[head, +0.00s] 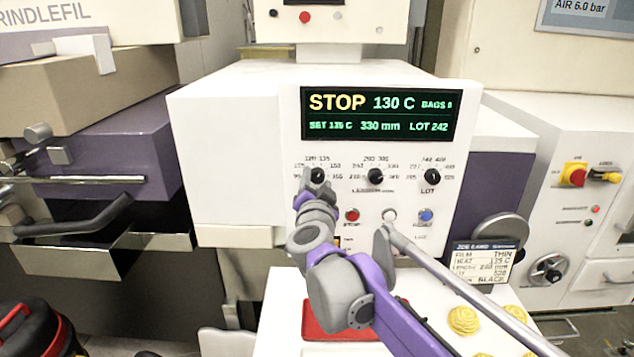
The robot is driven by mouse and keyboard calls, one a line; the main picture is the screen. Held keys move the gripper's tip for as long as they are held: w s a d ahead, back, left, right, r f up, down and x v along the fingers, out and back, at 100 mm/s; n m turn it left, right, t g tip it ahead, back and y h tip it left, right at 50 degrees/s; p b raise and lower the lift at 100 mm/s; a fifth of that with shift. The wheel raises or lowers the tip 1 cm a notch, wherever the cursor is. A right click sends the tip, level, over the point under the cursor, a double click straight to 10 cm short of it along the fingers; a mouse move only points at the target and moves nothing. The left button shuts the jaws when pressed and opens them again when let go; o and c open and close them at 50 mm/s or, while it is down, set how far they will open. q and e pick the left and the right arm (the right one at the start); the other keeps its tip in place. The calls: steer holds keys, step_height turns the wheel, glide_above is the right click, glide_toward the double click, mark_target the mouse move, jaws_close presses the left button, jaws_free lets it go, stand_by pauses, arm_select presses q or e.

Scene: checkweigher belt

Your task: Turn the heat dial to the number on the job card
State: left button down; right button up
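The heat dial (317,175) is the left one of three black knobs on the white panel, with printed numbers around it. My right gripper (309,182) is at this dial. A grey finger shows along the dial's left side; the other finger is hidden, so I cannot tell whether it grips the dial. The display (380,114) reads STOP, 130 C, SET 135 C, 330 mm, LOT 242. The job card (482,268) stands at the right of the panel's foot. Its heat line ends in 5 C; the middle digit is unclear. My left gripper is out of view.
The length knob (376,176) and lot knob (432,176) sit right of the heat dial. Below are a red button (352,215), a white one (390,215) and a blue one (426,215). A grey bar (450,276) slants across at lower right. Yellow rolled pieces (463,320) lie below.

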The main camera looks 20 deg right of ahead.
steer(key=shift+o, duration=0.9)
steer(key=b+v, duration=0.1)
steer(key=v, duration=1)
steer(key=shift+w, duration=0.1)
